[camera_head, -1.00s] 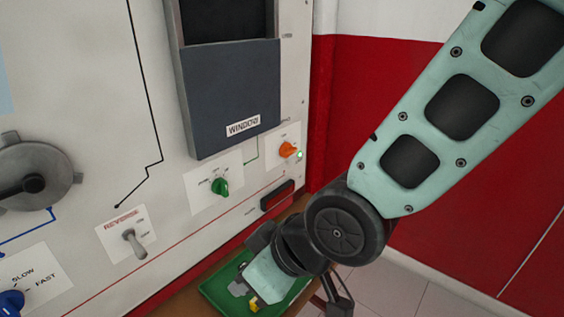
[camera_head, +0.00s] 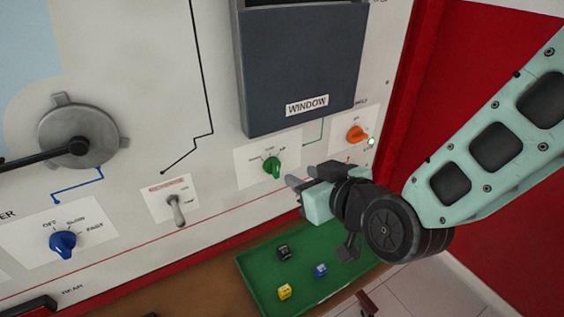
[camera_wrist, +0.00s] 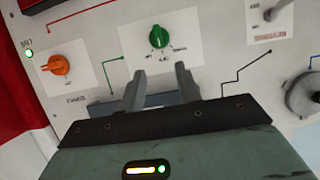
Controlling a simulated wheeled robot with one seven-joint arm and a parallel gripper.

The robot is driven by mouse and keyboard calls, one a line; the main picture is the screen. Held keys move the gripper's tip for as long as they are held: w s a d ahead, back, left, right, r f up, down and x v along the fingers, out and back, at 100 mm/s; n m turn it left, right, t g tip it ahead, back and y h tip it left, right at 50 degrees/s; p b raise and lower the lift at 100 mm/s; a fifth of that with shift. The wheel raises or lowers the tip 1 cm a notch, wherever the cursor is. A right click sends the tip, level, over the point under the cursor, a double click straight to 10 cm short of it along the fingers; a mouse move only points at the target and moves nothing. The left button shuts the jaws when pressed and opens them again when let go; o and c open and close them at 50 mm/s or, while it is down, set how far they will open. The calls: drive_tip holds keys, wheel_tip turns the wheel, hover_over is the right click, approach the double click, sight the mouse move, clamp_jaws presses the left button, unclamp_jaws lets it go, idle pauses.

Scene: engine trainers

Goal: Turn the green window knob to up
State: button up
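The green window knob (camera_head: 272,167) sits on a white label plate on the panel, below the dark window box (camera_head: 303,70) marked WINDOW. In the wrist view the green knob (camera_wrist: 158,37) shows upside down, just beyond and between my two fingertips. My gripper (camera_head: 294,190) is at the panel's right side, a little right of and below the knob in the head view. In the wrist view my gripper (camera_wrist: 158,78) has its fingers apart with nothing between them. The fingers look clear of the knob. The small print around the knob is too blurred to read surely.
An orange knob (camera_head: 356,134) with a lit green lamp (camera_head: 371,141) is right of the green knob. A reverse toggle switch (camera_head: 177,210) and a blue knob (camera_head: 63,243) are to the left. A green tray (camera_head: 262,293) with small coloured cubes lies below.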

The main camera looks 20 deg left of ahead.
sight(278, 165)
drive_tip(key=p+x, duration=0.1)
drive_tip(key=x, duration=0.9)
drive_tip(key=shift+f+p, duration=0.1)
drive_tip(key=shift+p, duration=0.3)
clamp_jaws()
